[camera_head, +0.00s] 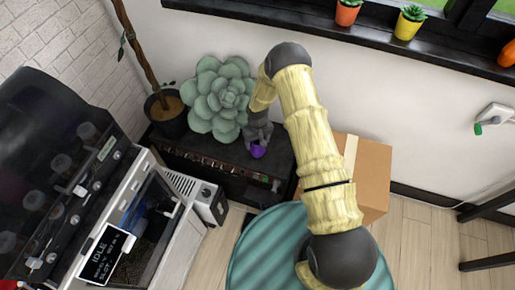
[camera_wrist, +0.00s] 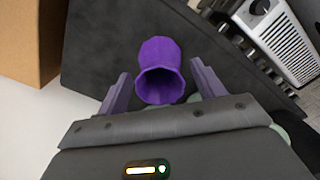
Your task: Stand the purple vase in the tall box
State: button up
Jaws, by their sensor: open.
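The purple vase (camera_head: 258,151) is on the low black cabinet (camera_head: 218,154), below my gripper in the head view. In the wrist view the vase (camera_wrist: 160,52) shows its faceted side and open mouth. My gripper (camera_wrist: 161,70) is open, with one purple finger on each side of the vase and a visible gap to each. Nothing is clamped. A brown cardboard box (camera_head: 372,178) stands right of the cabinet, partly behind my arm; its edge also shows in the wrist view (camera_wrist: 22,45). I cannot tell whether its top is open.
A large green succulent (camera_head: 222,98) and a potted trunk (camera_head: 168,115) stand at the cabinet's back left. A white machine (camera_head: 207,198) is at its front left. A round teal table (camera_head: 262,245) lies in front. A windowsill (camera_head: 330,35) runs along the back wall.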

jog(key=c, duration=1.4)
jog(key=shift+r+b, duration=0.6)
jog(key=shift+r, duration=4.45)
jog(key=shift+c, duration=0.2)
